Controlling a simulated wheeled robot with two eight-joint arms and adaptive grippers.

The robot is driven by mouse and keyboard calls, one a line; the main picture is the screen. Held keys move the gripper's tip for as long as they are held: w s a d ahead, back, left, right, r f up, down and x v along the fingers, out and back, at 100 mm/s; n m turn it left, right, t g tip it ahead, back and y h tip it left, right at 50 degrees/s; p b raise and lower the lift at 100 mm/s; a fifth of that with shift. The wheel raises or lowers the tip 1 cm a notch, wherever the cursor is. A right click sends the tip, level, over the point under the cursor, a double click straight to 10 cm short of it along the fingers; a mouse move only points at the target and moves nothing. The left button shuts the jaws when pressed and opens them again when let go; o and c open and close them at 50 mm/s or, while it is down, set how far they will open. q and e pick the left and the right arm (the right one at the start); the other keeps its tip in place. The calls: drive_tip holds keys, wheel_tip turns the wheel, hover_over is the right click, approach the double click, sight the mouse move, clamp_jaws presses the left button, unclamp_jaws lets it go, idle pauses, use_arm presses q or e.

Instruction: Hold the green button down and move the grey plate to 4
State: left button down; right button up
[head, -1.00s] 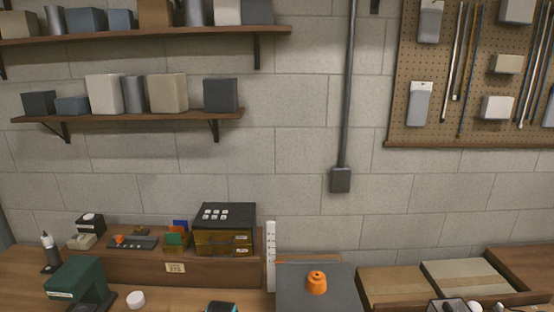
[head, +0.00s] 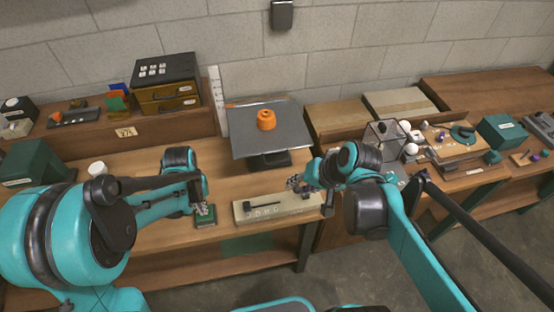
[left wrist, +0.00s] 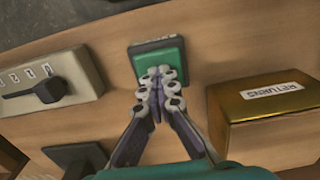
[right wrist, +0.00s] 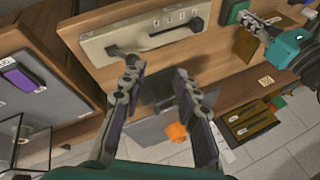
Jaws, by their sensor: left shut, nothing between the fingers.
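The grey plate (head: 285,135) sits on a dark stand with an orange knobbed object (head: 266,120) on it. A white scale (head: 217,95) stands upright at its left; its marks are too small to read. The green button (left wrist: 158,55) is on a small dark box on the bench. My left gripper (head: 202,207) is shut and empty, its fingertips (left wrist: 160,78) over the button's near part; I cannot tell whether it is pressed down. A beige box (head: 285,207) has a numbered slot and a black lever (right wrist: 190,25) at one end. My right gripper (right wrist: 155,75) is open and empty near this box.
A box labelled RETURNS (left wrist: 270,135) is close to my left gripper. A clear case (head: 385,140) and white balls stand right of my right gripper. A dark cabinet (head: 165,80) is at the back left. Bare bench lies between the button and beige box.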

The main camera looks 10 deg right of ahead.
sight(282, 162)
drive_tip(key=w+d+f+m+y, duration=0.3)
drive_tip(key=w+d+m+y, duration=0.3)
drive_tip(key=w+d+y, duration=0.4)
drive_tip(key=shift+y, duration=0.5)
drive_tip(key=x, duration=0.4)
drive_tip(key=s+x, duration=0.1)
drive_tip(key=x, duration=0.4)
drive_tip(key=a+r+x, duration=0.1)
drive_tip(key=x, duration=0.3)
drive_tip(key=shift+s+a, duration=0.15)
drive_tip(key=shift+s, duration=0.05)
clamp_jaws()
